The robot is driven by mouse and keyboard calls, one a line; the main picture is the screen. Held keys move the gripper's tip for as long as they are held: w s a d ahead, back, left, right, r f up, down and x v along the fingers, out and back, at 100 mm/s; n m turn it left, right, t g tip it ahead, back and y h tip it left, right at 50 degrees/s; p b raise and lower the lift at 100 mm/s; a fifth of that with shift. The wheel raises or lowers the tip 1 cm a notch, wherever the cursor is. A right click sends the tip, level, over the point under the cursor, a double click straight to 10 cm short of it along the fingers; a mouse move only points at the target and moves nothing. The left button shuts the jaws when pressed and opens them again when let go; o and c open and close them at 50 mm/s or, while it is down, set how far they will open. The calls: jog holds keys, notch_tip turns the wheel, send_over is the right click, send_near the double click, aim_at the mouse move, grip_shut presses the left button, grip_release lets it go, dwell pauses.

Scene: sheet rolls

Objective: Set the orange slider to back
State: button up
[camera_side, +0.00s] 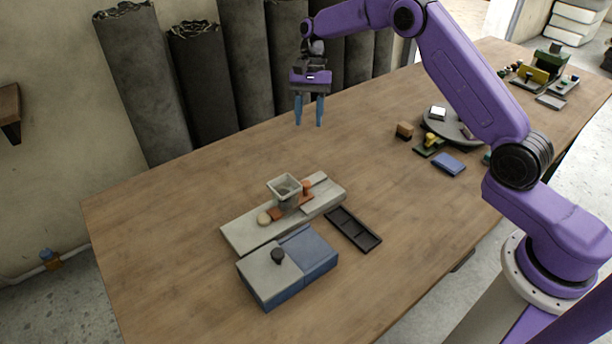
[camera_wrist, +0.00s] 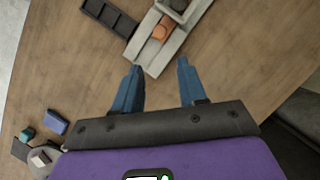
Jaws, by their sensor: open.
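The orange slider (camera_side: 306,187) is a small upright orange knob on the long grey board (camera_side: 245,232), near the board's right half in the side view. An orange-brown flat piece (camera_side: 278,214) lies on the same board to its left. In the wrist view the orange slider (camera_wrist: 162,28) sits in a groove of the grey board (camera_wrist: 150,66), just beyond my fingers. My gripper (camera_side: 309,112) has blue fingers and is open and empty. It hangs above the table, behind the board and well apart from it. Its fingers also show in the wrist view (camera_wrist: 157,84).
A square grey cup (camera_side: 284,187) stands on the board beside the slider. A blue-grey box with a black knob (camera_side: 278,256) is in front, and a black tray (camera_side: 353,230) lies to the right. A turntable (camera_side: 452,130) and small items are farther right. The left tabletop is clear.

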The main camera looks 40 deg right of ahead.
aim_at(306, 183)
jog(key=x, duration=1.6)
